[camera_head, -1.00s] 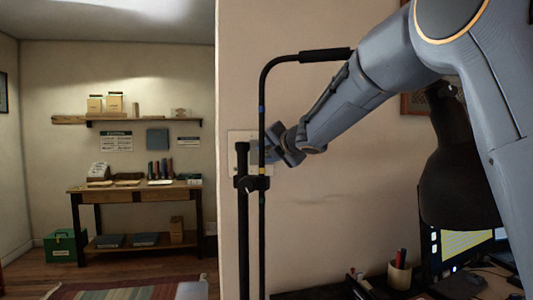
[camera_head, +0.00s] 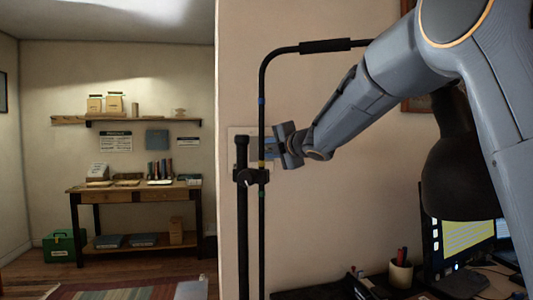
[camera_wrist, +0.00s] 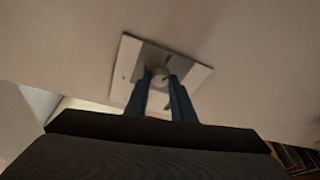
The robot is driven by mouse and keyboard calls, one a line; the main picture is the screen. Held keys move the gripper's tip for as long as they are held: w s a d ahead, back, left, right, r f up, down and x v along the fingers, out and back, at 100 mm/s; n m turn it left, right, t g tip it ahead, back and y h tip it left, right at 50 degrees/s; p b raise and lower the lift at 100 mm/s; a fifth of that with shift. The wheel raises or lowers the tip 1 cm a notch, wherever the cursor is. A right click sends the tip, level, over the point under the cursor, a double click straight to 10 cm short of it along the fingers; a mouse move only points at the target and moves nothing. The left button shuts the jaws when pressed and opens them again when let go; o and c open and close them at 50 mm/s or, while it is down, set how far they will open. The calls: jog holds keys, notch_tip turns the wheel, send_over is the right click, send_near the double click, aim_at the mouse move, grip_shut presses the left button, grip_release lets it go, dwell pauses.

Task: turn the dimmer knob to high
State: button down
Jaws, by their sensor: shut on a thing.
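The dimmer knob (camera_wrist: 160,71) is a small pale round knob on a square wall plate (camera_wrist: 128,62) in the wrist view. My gripper (camera_wrist: 160,76) has its two blue fingers on either side of the knob, shut on it. The plate appears tilted in this view. Any marks for high or low are too small to read. In the head view, part of the wall plate (camera_head: 233,131) shows behind the black stand, and my gripper (camera_head: 270,148) reaches it from the right. The knob is hidden there.
A black upright stand with a bent arm (camera_head: 262,200) rises in front of the plate. A dark lamp shade (camera_head: 455,165), monitor (camera_head: 462,238) and pen cup (camera_head: 400,273) are at lower right. A wooden workbench (camera_head: 135,190) stands far left.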

jog(key=m+b, duration=0.1)
jog(key=m+y+b, duration=0.1)
jog(key=m, duration=0.1)
jog(key=shift+d+f+t, duration=0.1)
jog(key=shift+f+t, duration=0.2)
jog(key=shift+t, duration=0.1)
jog(key=m+b, duration=0.2)
jog(key=m, duration=0.1)
jog(key=shift+f+m+t+y+b, duration=0.1)
jog(key=shift+m+t+y+b, duration=0.2)
jog(key=shift+m+t, duration=0.1)
jog(key=shift+f+m+t+b, duration=0.1)
jog(key=shift+m+t+b, duration=0.5)
jog(key=shift+m+b, duration=0.75)
jog(key=shift+m+t+b, duration=0.6)
jog(key=shift+m+b, duration=0.25)
jog(key=shift+m, duration=1)
jog(key=c, duration=1.5)
grip_release()
